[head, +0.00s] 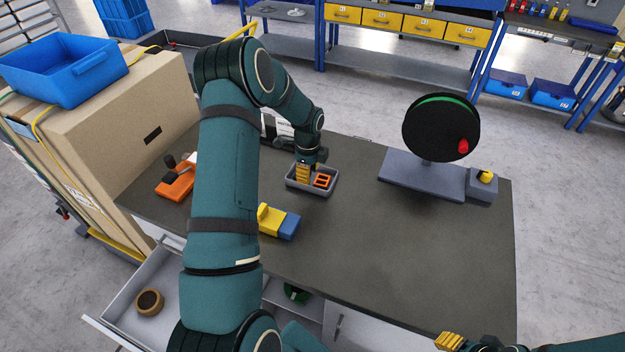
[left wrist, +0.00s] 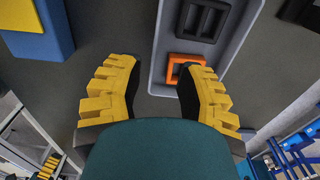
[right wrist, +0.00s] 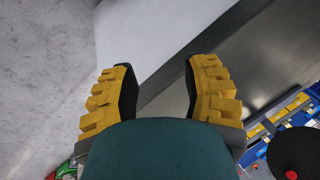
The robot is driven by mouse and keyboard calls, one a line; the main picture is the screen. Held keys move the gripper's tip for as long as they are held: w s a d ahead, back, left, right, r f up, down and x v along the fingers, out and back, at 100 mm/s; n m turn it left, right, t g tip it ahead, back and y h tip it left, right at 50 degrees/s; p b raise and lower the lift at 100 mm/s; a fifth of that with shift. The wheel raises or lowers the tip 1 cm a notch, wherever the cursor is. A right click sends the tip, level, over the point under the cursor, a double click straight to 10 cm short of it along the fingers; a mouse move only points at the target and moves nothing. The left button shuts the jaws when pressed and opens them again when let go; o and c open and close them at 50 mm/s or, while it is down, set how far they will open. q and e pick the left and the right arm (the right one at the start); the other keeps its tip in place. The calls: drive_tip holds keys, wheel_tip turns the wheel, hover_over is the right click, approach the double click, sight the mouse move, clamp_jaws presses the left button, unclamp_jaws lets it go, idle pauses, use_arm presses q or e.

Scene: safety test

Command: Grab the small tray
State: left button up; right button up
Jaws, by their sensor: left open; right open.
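The small tray (head: 314,193) is grey and shallow, on the dark tabletop near its back edge. It holds an orange part (head: 322,181) and, in the left wrist view, a dark part (left wrist: 205,20). My left gripper (head: 305,172) is open and points down at the tray. In the left wrist view, the tray (left wrist: 172,40) lies ahead and to the right; one finger is outside its left side and the other overlaps its interior. Contact cannot be told. My right gripper (head: 449,341) is open and empty near the table's front right corner.
A yellow and blue block (head: 279,222) lies near the tray. An orange device (head: 175,183) sits at left. A black disc on a grey stand (head: 420,172) and a yellow-button box (head: 482,186) stand at right. An open drawer (head: 185,305) is below. The table's front right is clear.

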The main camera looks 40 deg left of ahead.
sight(305, 193)
use_arm(q)
drive_tip(key=f, duration=0.3)
drive_tip(key=s+f, duration=0.1)
drive_tip(key=f, duration=0.1)
drive_tip(key=shift+a+f, duration=0.1)
drive_tip(key=shift+f, duration=0.2)
drive_tip(key=shift+s+f, duration=0.1)
drive_tip(key=shift+f, duration=0.15)
drive_tip(key=shift+s+f, duration=0.1)
drive_tip(key=shift+f, duration=0.05)
clamp_jaws()
